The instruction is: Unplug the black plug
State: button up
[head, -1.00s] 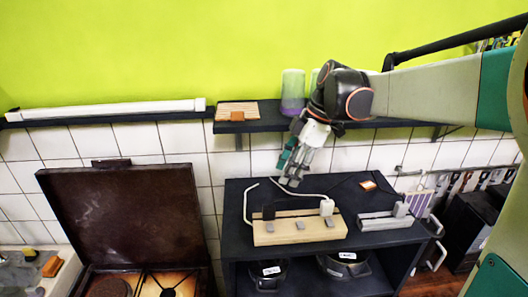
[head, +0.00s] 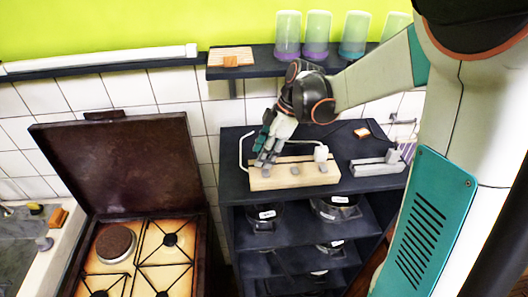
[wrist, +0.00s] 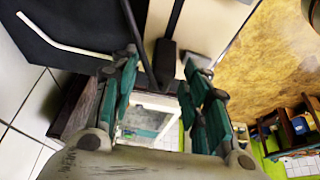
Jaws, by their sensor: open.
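The black plug (wrist: 165,62) shows in the wrist view as a dark block with a dark cable running up from it, on the pale power strip (wrist: 212,28). My gripper (wrist: 162,75) is open, with one finger on each side of the plug in the picture. I cannot tell whether the fingers touch it. In the head view my gripper (head: 263,164) is low over the left end of the power strip (head: 298,177), and the plug is hidden behind it. A white plug (head: 321,153) stands at the strip's right end.
The strip lies on a dark shelf unit (head: 232,185) with pots below. A grey strip (head: 375,168) lies to its right. The brown gas cooker (head: 125,165) stands open at left. A wall shelf (head: 245,72) with cups (head: 288,35) is above my gripper.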

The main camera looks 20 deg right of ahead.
jog(key=shift+f, duration=0.15)
grip_shut()
dwell(0.4)
jog(key=shift+r, duration=0.2)
jog(key=shift+r+p, duration=0.95)
jog(key=shift+r, duration=0.65)
jog(key=shift+r+p, duration=0.8)
jog(key=shift+r, duration=0.7)
